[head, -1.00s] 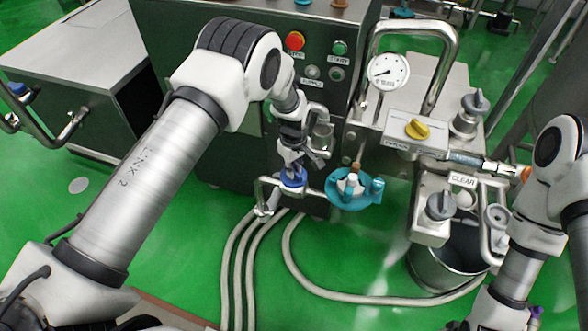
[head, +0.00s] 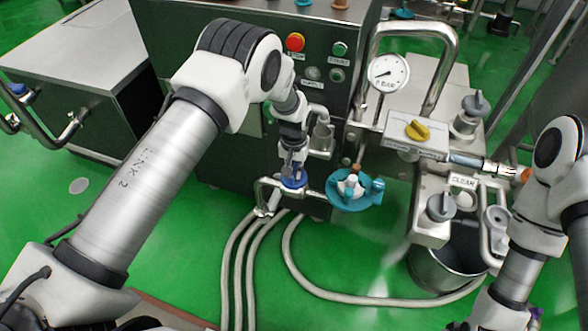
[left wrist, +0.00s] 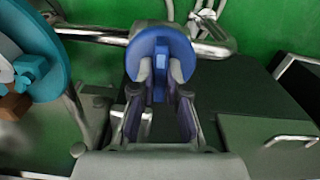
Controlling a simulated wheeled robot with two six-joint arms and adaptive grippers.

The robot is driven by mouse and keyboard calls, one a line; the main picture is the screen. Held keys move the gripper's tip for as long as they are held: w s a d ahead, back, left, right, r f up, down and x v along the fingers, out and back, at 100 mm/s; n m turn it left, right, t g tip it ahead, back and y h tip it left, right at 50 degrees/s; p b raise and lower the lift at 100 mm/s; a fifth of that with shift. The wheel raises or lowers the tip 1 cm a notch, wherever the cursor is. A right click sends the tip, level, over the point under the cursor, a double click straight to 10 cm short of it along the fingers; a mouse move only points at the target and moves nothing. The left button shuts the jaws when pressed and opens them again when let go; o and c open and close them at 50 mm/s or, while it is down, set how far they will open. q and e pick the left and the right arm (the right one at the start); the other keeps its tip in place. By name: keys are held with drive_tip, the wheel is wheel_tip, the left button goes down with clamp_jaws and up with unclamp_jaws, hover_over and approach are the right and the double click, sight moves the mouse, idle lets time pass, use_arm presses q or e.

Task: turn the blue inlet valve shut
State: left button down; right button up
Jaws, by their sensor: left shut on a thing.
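The blue inlet valve (head: 293,180) sits on a steel pipe at the front of the dark cabinet. In the left wrist view, it is a round blue disc (left wrist: 161,51) with a raised bar across its middle. My left gripper (head: 291,168) comes down on it from above. In the left wrist view, its two fingertips (left wrist: 160,72) are on either side of the bar, shut on it. The fingers hide part of the disc. My right arm stands at the right edge of the head view; I do not see its gripper.
A teal valve (head: 352,190) with a white centre is close on the right. A pressure gauge (head: 389,72), a yellow knob (head: 417,130) and grey knobs stand further right. Hoses (head: 300,275) lie on the green floor below. A steel bucket (head: 440,272) stands at right.

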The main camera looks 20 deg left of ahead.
sight(294, 170)
use_arm(q)
drive_tip(key=shift+w+r+m, duration=0.15)
drive_tip(key=shift+w+m, duration=0.05)
drive_tip(key=shift+m, duration=0.4)
drive_tip(key=c, duration=1.2)
unclamp_jaws()
drive_tip(key=shift+s, duration=0.1)
wheel_tip(294, 170, up, 12)
drive_tip(key=shift+f, duration=0.1)
